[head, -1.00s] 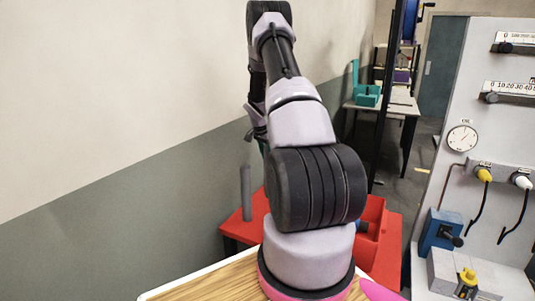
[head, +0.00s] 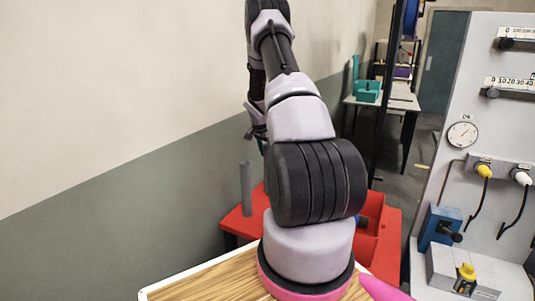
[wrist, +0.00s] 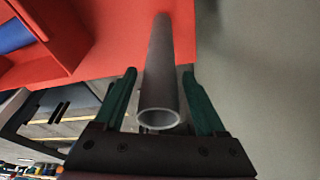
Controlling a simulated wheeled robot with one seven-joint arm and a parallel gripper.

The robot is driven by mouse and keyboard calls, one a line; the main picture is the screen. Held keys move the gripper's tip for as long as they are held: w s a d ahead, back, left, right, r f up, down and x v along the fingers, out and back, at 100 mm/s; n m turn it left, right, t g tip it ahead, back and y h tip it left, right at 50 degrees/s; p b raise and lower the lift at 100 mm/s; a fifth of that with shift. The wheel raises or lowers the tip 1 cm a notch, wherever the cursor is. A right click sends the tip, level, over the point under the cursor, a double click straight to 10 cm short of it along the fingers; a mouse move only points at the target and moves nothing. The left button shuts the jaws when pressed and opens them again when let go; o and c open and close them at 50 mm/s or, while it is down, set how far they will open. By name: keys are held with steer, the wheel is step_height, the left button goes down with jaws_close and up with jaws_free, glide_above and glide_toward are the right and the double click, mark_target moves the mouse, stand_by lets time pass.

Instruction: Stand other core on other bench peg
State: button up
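A grey hollow core (head: 246,188) stands upright on the red bench (head: 235,226), left of my arm in the head view. In the wrist view the core (wrist: 161,75) shows its open upper end towards me, and its far end meets the red surface. My gripper (wrist: 160,73) has its green fingers on either side of the core, with a visible gap on each side. It is open around the core. A peg is not visible; the core may hide it. In the head view my arm hides most of the gripper.
A red bin (head: 372,215) with a blue item (head: 362,222) is on the bench, right of the core. The grey wall is close on the left. A grey machine panel (head: 480,120) with gauge and plugs stands at right. A wooden top (head: 205,285) is in front.

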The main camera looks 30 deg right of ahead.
stand_by(0.3)
steer(key=v, duration=1)
steer(key=shift+s+r, duration=0.1)
steer(key=shift+r, duration=0.3)
steer(key=s+a+r+n+t+y, duration=0.1)
steer(key=s+a+r+n, duration=0.1)
steer(key=s+a+r, duration=0.4)
steer(key=s+a+r+n+t, duration=0.1)
steer(key=s+a+r, duration=0.1)
steer(key=a+r, duration=0.5)
steer(key=s+a+r+n+t+y, duration=0.1)
steer(key=s+a+r+n, duration=0.15)
steer(key=r, duration=0.65)
steer(key=s+a+r+n+t+y, duration=0.1)
steer(key=s+a+r+n, duration=0.1)
steer(key=s+a, duration=0.2)
steer(key=s+a+r+n+t+y, duration=0.1)
steer(key=s+a, duration=0.4)
steer(key=s, duration=0.6)
steer(key=s+a+r+n+t+y, duration=0.1)
steer(key=s+a+r+n, duration=0.1)
steer(key=s+a, duration=0.3)
steer(key=shift+s+a+r+n+t, duration=0.15)
steer(key=shift+s+r+n, duration=0.1)
steer(key=shift+s, duration=0.45)
steer(key=shift+s+a+r+n+t, duration=0.1)
steer(key=shift+s+r+n+t, duration=0.1)
steer(key=shift+s, duration=0.5)
